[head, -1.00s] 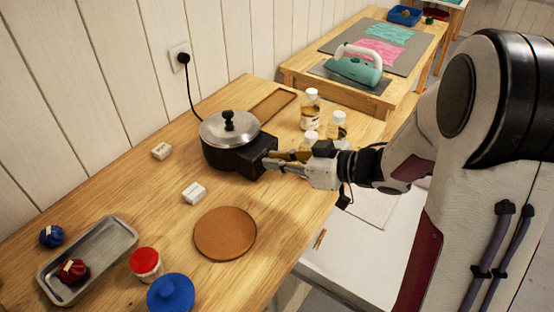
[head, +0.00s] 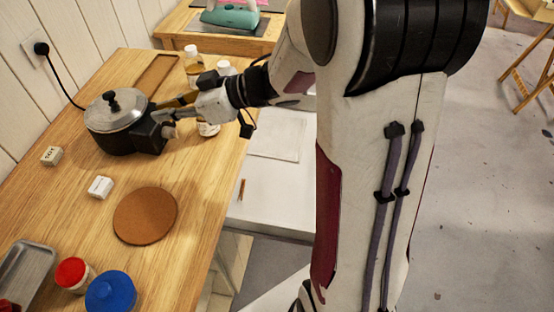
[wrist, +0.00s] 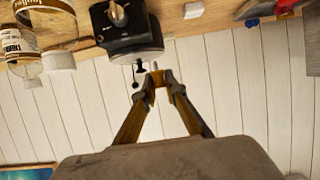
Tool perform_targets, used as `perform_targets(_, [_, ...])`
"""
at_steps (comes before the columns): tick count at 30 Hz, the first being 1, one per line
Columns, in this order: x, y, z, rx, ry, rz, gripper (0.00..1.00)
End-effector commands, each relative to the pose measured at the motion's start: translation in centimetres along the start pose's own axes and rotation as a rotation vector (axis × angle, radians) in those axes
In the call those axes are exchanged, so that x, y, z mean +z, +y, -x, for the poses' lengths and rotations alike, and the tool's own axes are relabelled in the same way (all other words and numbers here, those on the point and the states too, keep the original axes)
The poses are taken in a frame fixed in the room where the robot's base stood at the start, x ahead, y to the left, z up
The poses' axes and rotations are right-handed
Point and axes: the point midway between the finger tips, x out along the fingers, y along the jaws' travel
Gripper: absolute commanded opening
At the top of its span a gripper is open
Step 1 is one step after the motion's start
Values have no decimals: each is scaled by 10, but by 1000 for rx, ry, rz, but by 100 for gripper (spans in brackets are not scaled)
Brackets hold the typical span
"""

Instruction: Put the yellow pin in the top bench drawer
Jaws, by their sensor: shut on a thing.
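My gripper (head: 170,112) is shut beside the dial side of the black pot. In the wrist view its ochre fingers (wrist: 155,76) meet at the tips on a small yellowish thing, which looks like the yellow pin (wrist: 157,74); it is hard to tell from the fingers. In the head view the held thing cannot be made out. A white surface below the bench's right edge, perhaps an open drawer (head: 270,188), holds a pale sheet (head: 277,136) and a small brownish piece (head: 241,190). I cannot tell which drawer it is.
The lidded pot (head: 112,112) stands on the wooden bench, with bottles (head: 193,66) behind my gripper. Two white blocks (head: 100,187), a cork mat (head: 145,215), a red-lidded jar (head: 74,274), a blue-lidded jar (head: 111,292) and a metal tray (head: 25,265) lie nearer.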

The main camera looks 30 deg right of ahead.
Motion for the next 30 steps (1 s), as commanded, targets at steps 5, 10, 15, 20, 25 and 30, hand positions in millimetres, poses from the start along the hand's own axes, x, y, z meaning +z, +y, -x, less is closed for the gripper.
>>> perform_targets(5, [-1, 32, 8, 78, 0, -33, 3])
perform_targets(10, [1, 69, 19, 172, 1, -70, 3])
perform_targets(15, [6, 118, 41, 302, 1, -127, 3])
perform_targets(20, [14, 165, 67, 433, 1, -181, 3])
perform_targets(25, [26, 212, 101, 572, 1, -241, 3])
perform_targets(30, [42, 252, 139, 708, 2, -297, 3])
